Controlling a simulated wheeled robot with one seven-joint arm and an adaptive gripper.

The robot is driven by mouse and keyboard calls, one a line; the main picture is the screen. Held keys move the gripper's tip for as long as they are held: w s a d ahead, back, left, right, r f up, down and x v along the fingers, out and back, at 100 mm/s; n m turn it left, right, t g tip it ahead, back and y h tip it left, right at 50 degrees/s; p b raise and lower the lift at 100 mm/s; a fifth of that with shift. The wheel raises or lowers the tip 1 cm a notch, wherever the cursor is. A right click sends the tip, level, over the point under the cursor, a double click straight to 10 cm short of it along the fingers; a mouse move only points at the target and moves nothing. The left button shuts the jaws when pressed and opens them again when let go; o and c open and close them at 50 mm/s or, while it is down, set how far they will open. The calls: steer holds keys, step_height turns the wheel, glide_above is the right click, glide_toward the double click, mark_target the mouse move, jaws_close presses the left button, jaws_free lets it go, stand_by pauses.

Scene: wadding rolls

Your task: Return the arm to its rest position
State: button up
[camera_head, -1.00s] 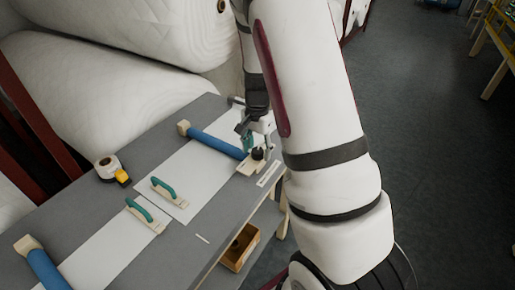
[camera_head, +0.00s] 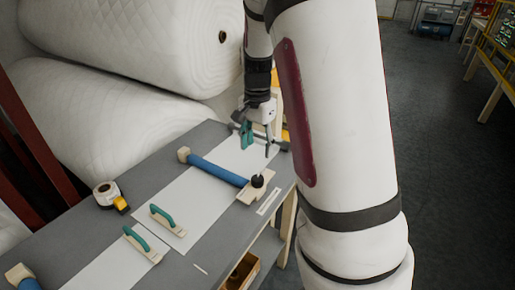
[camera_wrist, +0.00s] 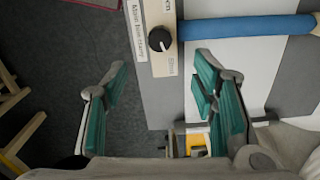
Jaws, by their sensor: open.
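My gripper (camera_head: 257,143) is open and empty above the far right part of the grey table (camera_head: 222,232) in the head view. Its teal-padded fingers stand wide apart in the wrist view (camera_wrist: 160,82), with nothing between them. The blue bar (camera_head: 218,170) lies on a white sheet between two pale wooden blocks. The near block (camera_head: 247,195) carries a black knob (camera_head: 257,181). In the wrist view the knob (camera_wrist: 159,39) and block lie ahead of the fingers, apart from them.
Two teal-handled floats (camera_head: 166,221) (camera_head: 141,246) rest on white sheets. A tape roll (camera_head: 105,190) with a yellow part sits at the left. Large white wadding rolls (camera_head: 105,115) rise behind the table. An open wooden box (camera_head: 243,271) sits on a shelf below.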

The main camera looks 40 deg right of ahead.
stand_by(0.4)
steer(key=s+a+r+n+t, duration=0.3)
steer(key=s+a+r+n, duration=0.5)
steer(key=a+r, duration=0.4)
steer(key=s+a+r+n+t, duration=0.2)
steer(key=s+a+n, duration=0.4)
steer(key=s, duration=0.5)
steer(key=shift+r+n+t, duration=0.3)
steer(key=shift+r+n, duration=0.3)
